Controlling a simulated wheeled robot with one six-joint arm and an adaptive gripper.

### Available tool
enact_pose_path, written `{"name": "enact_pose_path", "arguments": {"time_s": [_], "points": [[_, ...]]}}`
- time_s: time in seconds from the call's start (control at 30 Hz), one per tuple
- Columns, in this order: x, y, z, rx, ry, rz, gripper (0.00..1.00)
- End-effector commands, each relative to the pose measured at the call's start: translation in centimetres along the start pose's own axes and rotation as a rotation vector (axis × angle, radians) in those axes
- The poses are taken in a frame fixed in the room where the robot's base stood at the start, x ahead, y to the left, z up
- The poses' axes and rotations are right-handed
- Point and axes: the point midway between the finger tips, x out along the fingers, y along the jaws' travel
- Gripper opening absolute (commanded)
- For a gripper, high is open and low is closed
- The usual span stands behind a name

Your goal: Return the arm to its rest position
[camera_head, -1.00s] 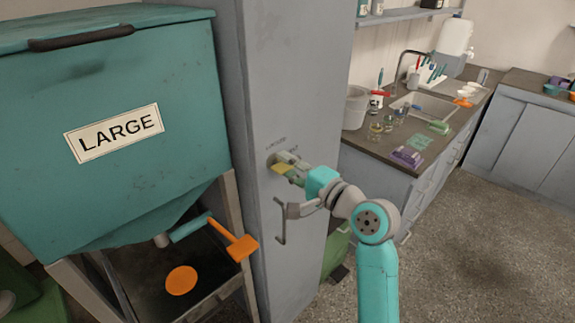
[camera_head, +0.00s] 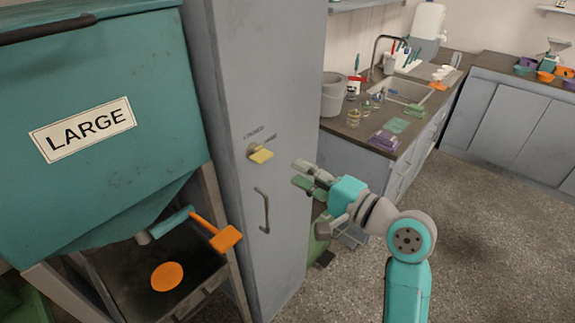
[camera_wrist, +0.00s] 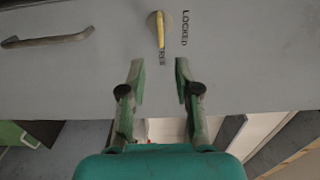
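My gripper (camera_head: 303,175) is open and empty, held in the air to the right of the grey cabinet's front. In the wrist view my gripper (camera_wrist: 160,82) shows two green fingers spread apart with nothing between them. The grey cabinet (camera_head: 262,60) has a yellow knob (camera_head: 261,155), which stands apart from the fingertips. The knob (camera_wrist: 160,28) also shows in the wrist view, its yellow bar lying along the line to the small lower label, with the word LOCKED to its side.
The cabinet handle (camera_head: 264,210) is below the knob. At left stands a teal hopper (camera_head: 150,60) marked LARGE, with an orange lever (camera_head: 222,238) under it. A counter (camera_head: 345,132) with a sink, glassware and trays is behind. Open floor (camera_head: 480,240) lies at right.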

Motion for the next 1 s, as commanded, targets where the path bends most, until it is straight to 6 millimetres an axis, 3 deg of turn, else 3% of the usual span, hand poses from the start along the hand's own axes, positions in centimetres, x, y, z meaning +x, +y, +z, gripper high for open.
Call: {"name": "enact_pose_path", "arguments": {"time_s": [0.2,0.7,0.87,1.0], "points": [[-1.3,0.0,0.0,-0.001,0.001,0.0,0.32],[-1.4,0.3,0.0,0.0,0.005,0.001,0.32],[-2.3,3.1,-0.2,-0.011,0.064,0.014,0.32],[-4.2,7.7,-0.2,-0.048,0.167,0.043,0.32]]}}
